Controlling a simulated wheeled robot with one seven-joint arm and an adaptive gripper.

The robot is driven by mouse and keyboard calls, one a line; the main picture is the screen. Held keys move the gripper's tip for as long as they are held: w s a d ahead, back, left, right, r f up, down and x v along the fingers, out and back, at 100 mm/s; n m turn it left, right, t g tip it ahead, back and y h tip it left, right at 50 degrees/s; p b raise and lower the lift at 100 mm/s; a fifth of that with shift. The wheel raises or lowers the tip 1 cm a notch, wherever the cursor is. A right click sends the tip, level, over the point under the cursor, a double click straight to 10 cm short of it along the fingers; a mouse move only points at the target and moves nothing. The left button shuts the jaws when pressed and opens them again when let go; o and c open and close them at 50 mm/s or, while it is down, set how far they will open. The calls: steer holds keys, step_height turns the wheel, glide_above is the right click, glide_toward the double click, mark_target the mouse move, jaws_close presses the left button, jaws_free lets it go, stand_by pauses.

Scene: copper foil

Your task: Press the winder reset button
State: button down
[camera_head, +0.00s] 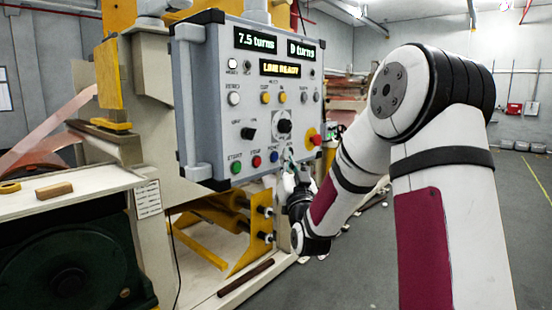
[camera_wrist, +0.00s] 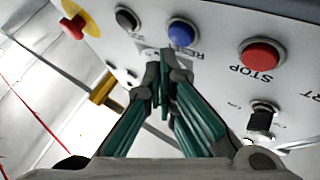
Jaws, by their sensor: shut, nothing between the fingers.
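The grey control panel (camera_head: 215,110) hangs in front of my arm, with lit displays and several buttons. The blue reset button (camera_head: 273,157) is in its bottom row, right of the red stop button (camera_head: 256,161). In the wrist view the blue button (camera_wrist: 181,33) appears above my fingertips, with the upside-down RESET label partly hidden behind them. My gripper (camera_wrist: 164,65) is shut and empty, its green-sided fingers together. In the head view my gripper (camera_head: 289,158) is just right of the blue button. I cannot tell whether the fingertips touch the panel.
The red stop button (camera_wrist: 261,54) is right of the fingertips in the wrist view, and a black button (camera_wrist: 127,18) is up and left. A red emergency knob on a yellow base (camera_head: 314,138) sits at the panel's lower right. Yellow machine parts (camera_head: 255,235) lie below the panel.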

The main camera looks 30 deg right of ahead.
steer(key=s, duration=0.1)
steer(key=s+d+p, duration=0.1)
steer(key=s, duration=0.2)
steer(key=shift+s+d+p, duration=0.2)
steer(key=shift+d+p, duration=0.1)
steer(key=shift+p, duration=0.05)
steer(key=shift+a, duration=0.1)
stand_by(0.9)
steer(key=s+a+f+n+g+y, duration=0.1)
steer(key=s+a+n+g+y, duration=0.1)
steer(key=a+g, duration=0.3)
steer(key=s+a+n+g+y, duration=0.2)
steer(key=a+y, duration=0.1)
steer(key=a, duration=0.5)
steer(key=s+a+f+g, duration=0.2)
steer(key=s+a+g, duration=0.1)
steer(key=s, duration=0.6)
steer(key=s+a+f+n+g+y, duration=0.1)
steer(key=s+a+f+g, duration=0.1)
steer(key=s, duration=0.7)
steer(key=s+a+f+n+g+y, duration=0.1)
steer(key=s+a+f+g, duration=0.1)
steer(key=s, duration=0.8)
steer(key=a+g, duration=0.1)
steer(key=g, duration=0.1)
steer(key=shift+a+g, duration=0.4)
